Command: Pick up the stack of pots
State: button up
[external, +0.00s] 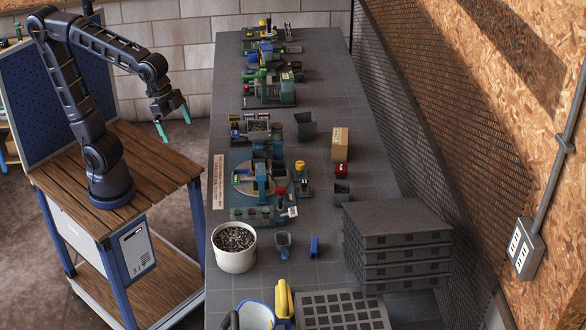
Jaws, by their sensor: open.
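A dark grey square pot shape (305,126) stands upright on the bench, behind and left of a tan box. It may be the stack of pots, but separate rims cannot be made out. A smaller dark pot (342,193) stands nearer, by a red item. My gripper (174,122) has teal fingers spread apart with nothing between them. It hangs in the air left of the bench, well away from both pots.
The long grey bench (385,165) holds a soil mixer (262,180), a tan box (340,144), a white bucket of soil mix (235,247), stacked grey trays (398,235) and a cell tray (342,310). A mesh wall bounds its right side.

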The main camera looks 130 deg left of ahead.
jog(key=w+a+n, duration=0.2)
jog(key=w+a, duration=0.5)
jog(key=a, duration=0.4)
jog(key=w+a+f+n+g, duration=0.1)
jog(key=w+a+f, duration=0.15)
jog(key=a, duration=0.75)
jog(key=w+a+f+n, duration=0.1)
jog(key=w+a+f, duration=0.15)
jog(key=a, duration=0.75)
jog(key=n+g, duration=0.2)
jog(key=n, duration=0.3)
send_over(305, 124)
jog(key=s+a, duration=0.2)
jog(key=s, duration=0.1)
notch_tip(305, 124, down, 29)
jog(key=shift+a+r, duration=0.15)
jog(key=shift+r, duration=0.05)
jog(key=shift+s+a+f, duration=0.15)
jog(key=shift+s+f, duration=0.1)
jog(key=shift+f, duration=0.3)
jog(key=shift+w+a+f, duration=0.1)
jog(key=shift+a+f, duration=0.1)
jog(key=shift+f, duration=1.45)
jog(key=shift+w+a+f, duration=0.1)
jog(key=shift+a+f, duration=0.1)
jog(key=shift+f, duration=1.45)
jog(key=shift+w+a+f, duration=0.1)
jog(key=shift+a+f, duration=0.1)
jog(key=shift+f, duration=1.45)
jog(key=shift+f, duration=0.25)
